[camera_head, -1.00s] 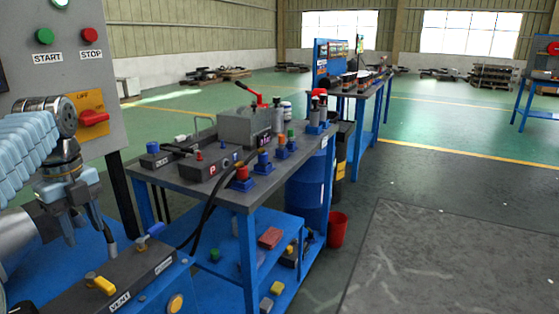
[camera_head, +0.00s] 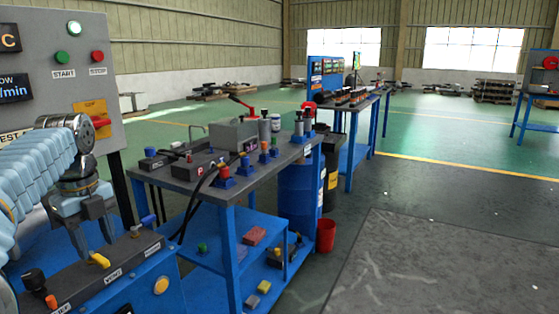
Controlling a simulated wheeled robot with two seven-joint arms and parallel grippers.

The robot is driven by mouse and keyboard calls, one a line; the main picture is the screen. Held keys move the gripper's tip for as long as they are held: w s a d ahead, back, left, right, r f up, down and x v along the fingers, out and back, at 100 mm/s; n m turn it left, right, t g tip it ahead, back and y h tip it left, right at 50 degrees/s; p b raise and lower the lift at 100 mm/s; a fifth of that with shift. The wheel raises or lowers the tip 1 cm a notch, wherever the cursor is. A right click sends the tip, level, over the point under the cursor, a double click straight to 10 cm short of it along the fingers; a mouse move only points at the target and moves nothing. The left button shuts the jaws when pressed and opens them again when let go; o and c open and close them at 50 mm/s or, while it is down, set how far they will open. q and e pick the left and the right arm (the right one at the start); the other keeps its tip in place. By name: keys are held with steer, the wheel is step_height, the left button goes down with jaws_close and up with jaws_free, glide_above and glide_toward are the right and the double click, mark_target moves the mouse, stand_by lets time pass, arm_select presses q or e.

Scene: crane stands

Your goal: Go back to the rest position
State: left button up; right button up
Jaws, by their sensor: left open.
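My left gripper (camera_head: 92,247) comes in from the left with its fingers pointing down. It is open and empty, just above and behind the dark valve block (camera_head: 130,264) on the blue stand at lower left. My right gripper is not in view.
A grey control panel (camera_head: 52,95) with START and STOP buttons stands behind my left arm. A blue workbench (camera_head: 228,220) holds a pump unit and several fittings. A blue drum (camera_head: 300,195) and a red bucket (camera_head: 326,236) stand beside it.

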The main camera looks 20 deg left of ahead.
arm_select(q)
steer(key=w+d+f+n, duration=0.1)
steer(key=w+d+f, duration=0.2)
steer(key=w+f, duration=0.4)
steer(key=w+d+f+n, duration=0.2)
steer(key=w+f, duration=0.4)
steer(key=f, duration=0.2)
steer(key=w+d+f+n+h, duration=0.1)
steer(key=w+d+f+n, duration=0.2)
steer(key=d+f, duration=0.65)
steer(key=w+d+f+n+h, duration=0.1)
steer(key=w+d+f+n, duration=0.15)
steer(key=d+f, duration=0.7)
steer(key=s+d+f+n+h, duration=0.2)
steer(key=s+d+f+n, duration=1)
steer(key=s+d+f, duration=0.4)
step_height(320, 180, down, 3)
steer(key=shift+s+d+f, duration=0.1)
steer(key=shift+s+d, duration=0.3)
steer(key=shift+d, duration=0.15)
steer(key=shift+c, duration=0.4)
